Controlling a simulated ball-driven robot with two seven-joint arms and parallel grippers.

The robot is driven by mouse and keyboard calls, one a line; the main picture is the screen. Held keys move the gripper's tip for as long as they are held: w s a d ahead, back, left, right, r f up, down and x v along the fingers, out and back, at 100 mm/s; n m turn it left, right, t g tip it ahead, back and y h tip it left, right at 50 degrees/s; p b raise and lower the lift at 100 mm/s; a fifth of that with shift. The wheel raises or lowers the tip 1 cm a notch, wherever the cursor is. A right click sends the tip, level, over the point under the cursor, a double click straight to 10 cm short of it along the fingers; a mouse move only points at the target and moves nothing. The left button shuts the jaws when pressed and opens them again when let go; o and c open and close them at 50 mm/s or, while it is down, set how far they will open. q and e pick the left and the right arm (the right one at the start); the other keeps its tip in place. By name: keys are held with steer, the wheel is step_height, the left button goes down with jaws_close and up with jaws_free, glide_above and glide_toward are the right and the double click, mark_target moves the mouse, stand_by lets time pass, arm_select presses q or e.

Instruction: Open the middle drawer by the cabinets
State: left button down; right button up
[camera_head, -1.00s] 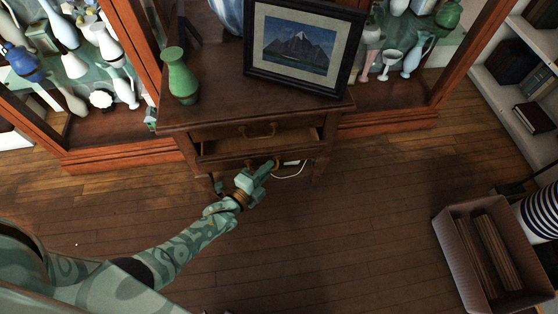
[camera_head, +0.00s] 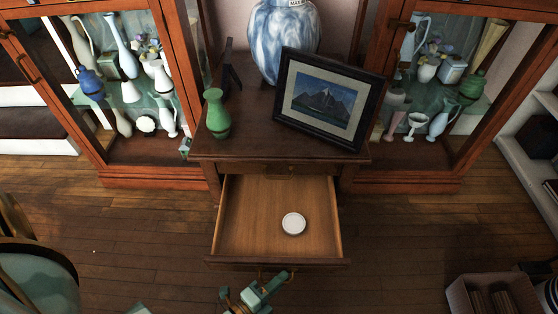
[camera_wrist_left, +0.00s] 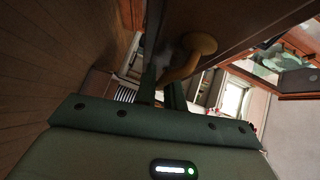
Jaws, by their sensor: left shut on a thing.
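A dark wooden drawer cabinet (camera_head: 235,145) stands between two glass-fronted display cabinets. A round white object (camera_head: 293,223) lies on the drawer's floor. My left gripper (camera_head: 270,285) is at the middle of the drawer's front edge. In the left wrist view its fingers (camera_wrist_left: 163,93) are shut on the brass handle (camera_wrist_left: 197,45). The handle is mostly hidden in the head view. My right gripper is not in view.
A green vase (camera_head: 217,115), a framed mountain picture (camera_head: 328,100) and a blue-white vase (camera_head: 283,40) stand on top. Display cabinets (camera_head: 155,180) flank the drawers. A box (camera_head: 460,297) sits on the floor at the lower right. Wooden floor (camera_head: 400,240) around the drawer is clear.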

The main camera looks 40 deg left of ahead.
arm_select(q)
steer(key=shift+s+d, duration=0.15)
steer(key=shift+s, duration=0.2)
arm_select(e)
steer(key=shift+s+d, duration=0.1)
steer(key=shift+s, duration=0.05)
arm_select(q)
steer(key=c, duration=1.5)
jaws_free()
